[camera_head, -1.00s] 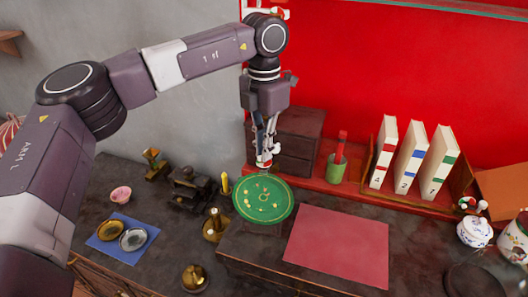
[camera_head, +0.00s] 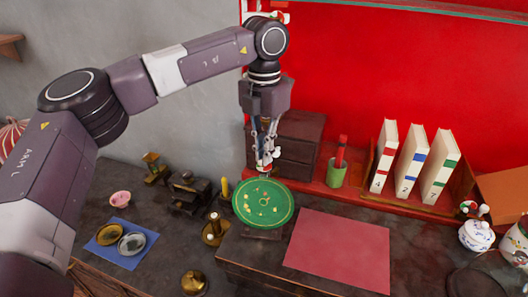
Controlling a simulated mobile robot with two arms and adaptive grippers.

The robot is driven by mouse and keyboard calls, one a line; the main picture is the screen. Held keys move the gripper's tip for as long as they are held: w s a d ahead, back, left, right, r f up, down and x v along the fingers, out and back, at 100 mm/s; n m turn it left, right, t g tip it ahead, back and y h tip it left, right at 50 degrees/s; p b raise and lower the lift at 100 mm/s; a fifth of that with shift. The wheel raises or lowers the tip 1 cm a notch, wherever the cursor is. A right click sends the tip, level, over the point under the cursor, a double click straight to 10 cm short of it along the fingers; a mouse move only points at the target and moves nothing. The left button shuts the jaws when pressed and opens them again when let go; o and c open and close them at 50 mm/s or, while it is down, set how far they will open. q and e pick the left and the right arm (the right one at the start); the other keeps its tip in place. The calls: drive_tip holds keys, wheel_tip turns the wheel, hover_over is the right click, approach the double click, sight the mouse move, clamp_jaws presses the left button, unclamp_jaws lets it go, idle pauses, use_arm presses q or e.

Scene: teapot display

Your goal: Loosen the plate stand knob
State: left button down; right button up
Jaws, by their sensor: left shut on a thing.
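The stand (camera_head: 262,234) shows only as a small dark part under the plate. My right gripper is not in view.
A dark drawer box (camera_head: 299,142) stands right behind the gripper. A brass candlestick (camera_head: 214,229) stands close to the plate's left. A red mat (camera_head: 338,248) lies at the right. A green pen cup (camera_head: 336,172) and several white books (camera_head: 411,160) stand on the red ledge.

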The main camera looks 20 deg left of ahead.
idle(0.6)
use_arm(q)
drive_tip(key=c, duration=2.1)
unclamp_jaws()
wheel_tip(320, 180, up, 12)
